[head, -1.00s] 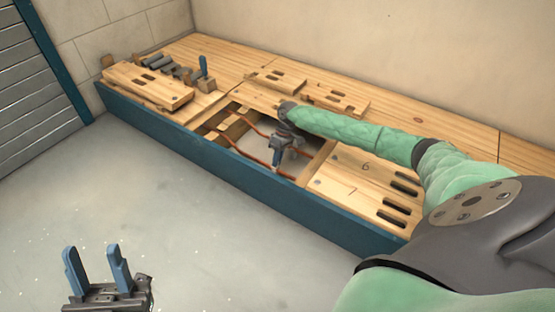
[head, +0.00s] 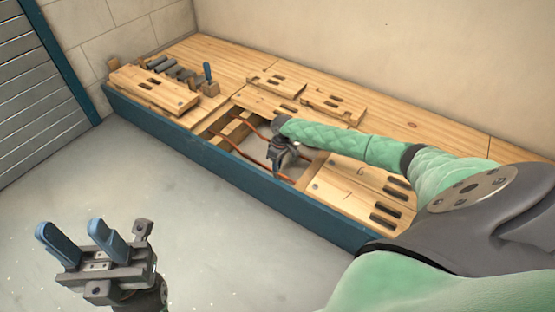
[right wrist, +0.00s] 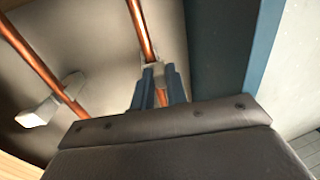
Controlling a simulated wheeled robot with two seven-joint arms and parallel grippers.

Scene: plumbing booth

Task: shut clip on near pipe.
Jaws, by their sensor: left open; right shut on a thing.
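Two copper pipes run through the floor opening. The near pipe (head: 246,156) lies on the side of the blue front board and also shows in the right wrist view (right wrist: 141,30). My right gripper (right wrist: 161,88) reaches down into the opening, its blue fingers shut on a pale clip (right wrist: 156,71) on the near pipe. The fingers partly hide this clip, so its latch cannot be made out. A second pale clip (right wrist: 50,103) sits on the far pipe (right wrist: 40,68), with a part sticking out sideways. My left gripper (head: 72,236) is open and empty, away from the deck.
The wooden deck surrounds the opening, with a blue front board (head: 190,150). Loose slotted panels (head: 333,106) lie behind the opening. At the left are another panel (head: 150,92), grey cylinders (head: 170,68) and a blue-handled tool (head: 208,73) in a block. The grey floor is clear.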

